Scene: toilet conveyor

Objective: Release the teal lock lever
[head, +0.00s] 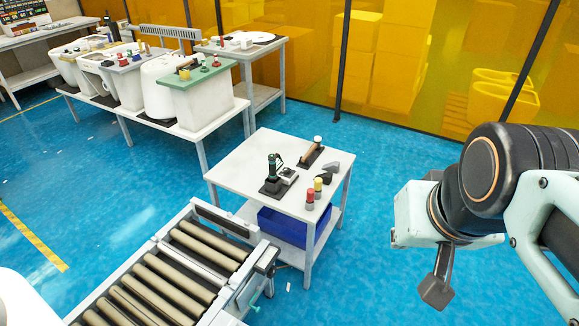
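A small teal lever (255,302) shows at the right side of the roller conveyor's (235,222) near end, low beside its frame. It is small in the head view and its exact position is hard to read. My gripper (437,290) hangs at the right of the view, well to the right of the lever and apart from it. Only a dark finger part shows below the pale wrist, so its opening cannot be judged. No object shows in it.
A white side table (235,169) with small tools and red and yellow-topped cylinders stands beyond the conveyor. A blue bin (286,226) sits on its lower shelf. A long bench (185,133) with white tanks is at the back left. Blue floor is clear between the table and my arm.

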